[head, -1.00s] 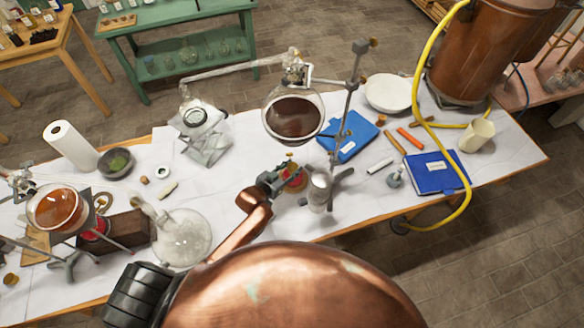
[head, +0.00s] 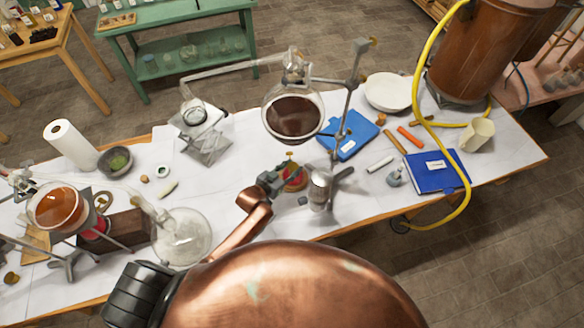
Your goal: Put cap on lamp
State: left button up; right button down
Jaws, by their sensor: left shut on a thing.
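The lamp (head: 296,184) is a low, round red vessel on the white-covered table, below the round flask of dark liquid. My left gripper (head: 283,171) is at the lamp's left side and covers part of it. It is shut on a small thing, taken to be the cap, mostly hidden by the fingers. A small brass-coloured tip (head: 290,155) shows just above the fingers. I cannot tell whether the held thing touches the lamp. My right gripper is not in view.
The flask (head: 293,115) hangs on a metal stand above the lamp. A silver cylinder (head: 320,188) stands close to the right of the lamp. A large clear flask (head: 183,238) is to the left. A blue book (head: 437,173) and yellow hose (head: 468,190) are at right.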

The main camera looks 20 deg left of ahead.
pick_arm(q)
jog(key=o, duration=1.2)
jog(key=shift+s, duration=0.1)
jog(key=v, duration=1.1)
jog(key=shift+s+a+r, duration=0.15)
jog(key=shift+s+r, duration=0.05)
jog(key=shift+s, duration=0.1)
